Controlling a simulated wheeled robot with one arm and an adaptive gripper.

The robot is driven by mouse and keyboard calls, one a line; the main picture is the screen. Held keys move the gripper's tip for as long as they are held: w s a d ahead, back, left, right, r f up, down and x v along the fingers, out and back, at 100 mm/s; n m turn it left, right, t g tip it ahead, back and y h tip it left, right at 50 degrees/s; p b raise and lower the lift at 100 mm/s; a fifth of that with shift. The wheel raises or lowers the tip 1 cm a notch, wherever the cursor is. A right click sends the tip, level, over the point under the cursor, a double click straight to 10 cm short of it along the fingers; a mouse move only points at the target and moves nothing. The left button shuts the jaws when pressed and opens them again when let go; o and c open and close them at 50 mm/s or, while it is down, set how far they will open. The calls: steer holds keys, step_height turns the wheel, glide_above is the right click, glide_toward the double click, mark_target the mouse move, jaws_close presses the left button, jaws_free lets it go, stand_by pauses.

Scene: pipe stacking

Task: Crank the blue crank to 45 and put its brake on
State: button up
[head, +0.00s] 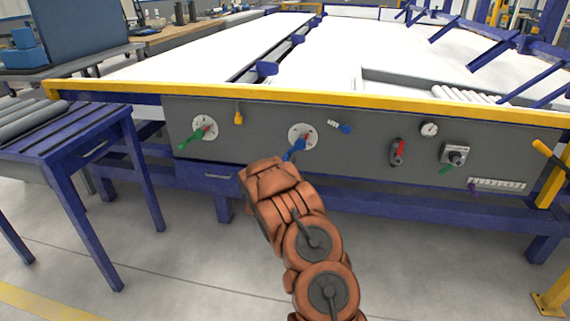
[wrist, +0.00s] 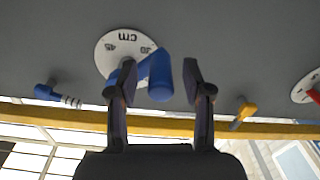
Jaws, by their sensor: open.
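In the wrist view, the crank's blue handle (wrist: 160,78) points toward the camera over the white dial (wrist: 107,47). My gripper (wrist: 159,68) is open, with one finger on each side of the handle; I cannot tell whether they touch it. My arm hides the gripper in the head view. The blue brake lever (head: 342,128) is right of the dial and also shows in the wrist view (wrist: 46,92). The dial reading is too small to tell.
A green crank (head: 194,139) and a yellow lever (head: 239,118) are to the left on the panel. A red-handled valve (head: 397,152), a gauge (head: 429,129) and a grey knob box (head: 455,154) are to the right. A yellow rail (head: 300,98) runs above.

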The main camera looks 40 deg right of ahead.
steer(key=shift+w+d, duration=0.3)
steer(key=shift+c, duration=0.2)
jaws_close()
stand_by(0.5)
